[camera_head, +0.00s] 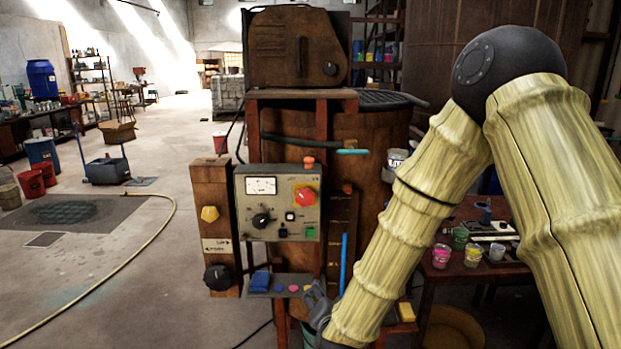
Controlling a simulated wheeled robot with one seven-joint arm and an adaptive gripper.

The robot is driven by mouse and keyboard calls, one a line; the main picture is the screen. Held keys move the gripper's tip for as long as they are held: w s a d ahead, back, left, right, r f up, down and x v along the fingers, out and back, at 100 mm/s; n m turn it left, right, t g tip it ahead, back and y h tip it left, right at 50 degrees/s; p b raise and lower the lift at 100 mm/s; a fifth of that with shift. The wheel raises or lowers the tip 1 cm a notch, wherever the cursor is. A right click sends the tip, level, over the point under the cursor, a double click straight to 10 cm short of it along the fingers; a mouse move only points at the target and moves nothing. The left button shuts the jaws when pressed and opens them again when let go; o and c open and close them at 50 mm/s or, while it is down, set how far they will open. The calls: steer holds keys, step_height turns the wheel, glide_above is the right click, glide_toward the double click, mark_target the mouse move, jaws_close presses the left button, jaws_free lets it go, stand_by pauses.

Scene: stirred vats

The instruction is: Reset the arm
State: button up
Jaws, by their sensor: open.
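My arm, with pale bamboo-like links and a dark round elbow joint, fills the right side of the head view. It is bent, with the elbow high and the forearm pointing down and left. My gripper (317,300) is a small dark grey shape at the forearm's lower end, partly hidden by the forearm. It is open. It is close to the right end of a small shelf (262,292) below the control panel (279,203); I cannot tell whether they touch. I see nothing held between the fingers, though they show only in part.
A rusty brown vat (380,130) stands behind the panel and forearm. A table (455,272) with paint cups is at right, partly behind my arm. Open floor (190,240) lies left, crossed by a yellow hose (122,262). A grey mop bucket (107,170) stands farther back.

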steer(key=s+d+f+n+g, duration=0.25)
steer(key=s+d+f, duration=0.25)
steer(key=s+f, duration=0.5)
steer(key=s+d+f+n+g, duration=0.1)
steer(key=s+d+f+g, duration=0.4)
steer(key=f, duration=0.9)
steer(key=s+d+f+n+g, duration=0.1)
steer(key=s+d+f+g, duration=0.1)
steer(key=s, duration=0.6)
steer(key=s+d+f+n+g, duration=0.1)
steer(key=s+d+f, duration=0.3)
steer(key=s, duration=0.5)
steer(key=s+d+f+n+g+h, duration=0.1)
steer(key=s+d+f+g, duration=0.2)
steer(key=s, duration=0.6)
step_height(320, 180, down, 2)
steer(key=shift+s, duration=0.15)
steer(key=shift+n, duration=0.25)
